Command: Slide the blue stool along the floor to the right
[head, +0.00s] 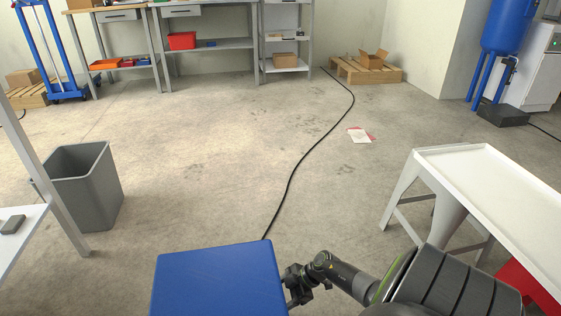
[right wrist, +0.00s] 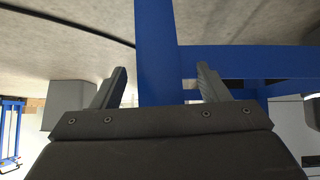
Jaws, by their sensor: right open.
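The blue stool (head: 218,280) stands at the bottom centre of the head view, its flat square top seen from above and cut off by the lower edge. My right gripper (head: 296,285) is at the stool's right edge, below the height of the top. In the right wrist view the fingers of my right gripper (right wrist: 160,85) are open. A blue upright leg of the stool (right wrist: 155,45) shows between them, nearer the left finger. I cannot tell whether either finger touches it. A blue crossbar runs right from the leg. My left gripper is not in view.
A black cable (head: 291,178) runs along the floor to behind the stool. A grey bin (head: 85,185) stands at the left. A paper (head: 359,136) lies further back.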

